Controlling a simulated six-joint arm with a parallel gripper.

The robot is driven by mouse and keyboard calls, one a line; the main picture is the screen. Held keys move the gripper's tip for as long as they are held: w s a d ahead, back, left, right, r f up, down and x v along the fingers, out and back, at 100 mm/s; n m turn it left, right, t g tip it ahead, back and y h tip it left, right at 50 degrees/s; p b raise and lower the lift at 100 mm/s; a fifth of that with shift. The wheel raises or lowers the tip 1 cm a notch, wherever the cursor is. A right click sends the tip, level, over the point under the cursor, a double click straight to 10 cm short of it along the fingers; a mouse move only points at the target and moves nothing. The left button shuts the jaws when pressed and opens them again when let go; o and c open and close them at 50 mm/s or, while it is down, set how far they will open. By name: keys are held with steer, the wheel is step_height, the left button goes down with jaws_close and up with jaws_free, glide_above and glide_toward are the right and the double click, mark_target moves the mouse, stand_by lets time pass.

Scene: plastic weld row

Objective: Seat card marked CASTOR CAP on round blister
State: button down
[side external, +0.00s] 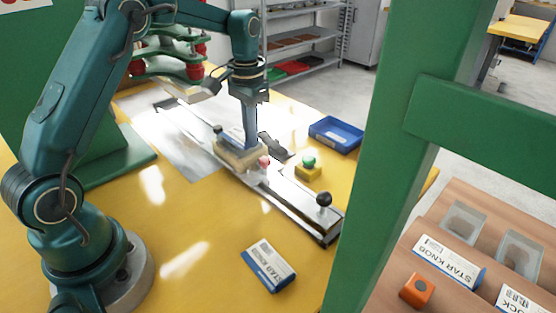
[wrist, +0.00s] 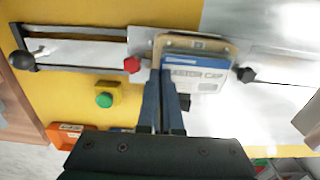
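The CASTOR CAP card (wrist: 196,76), white with a blue strip, lies flat over the tan nest (wrist: 232,50) on the metal slide in the wrist view. In the side view the card (side external: 234,136) is partly hidden by my gripper. My gripper (wrist: 163,74) points down with its fingers close together at the card's left edge in the wrist view; they appear shut on that edge. The gripper (side external: 250,146) is low at the nest in the side view. The round blister is not visible; the card covers the middle of the nest.
A black ball knob (side external: 324,199) stands on the slide's near end. A pink-red knob (side external: 264,161) and a green button (side external: 308,161) are close by. A blue tray (side external: 336,134) and a STAR KNOB card (side external: 268,265) lie on the yellow table. A green post (side external: 390,150) stands in front.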

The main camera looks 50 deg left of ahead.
steer(key=shift+f, duration=0.65)
stand_by(0.7)
steer(key=c, duration=1)
jaws_free()
steer(key=c, duration=0.5)
steer(key=shift+o, duration=0.2)
steer(key=shift+r, duration=3.5)
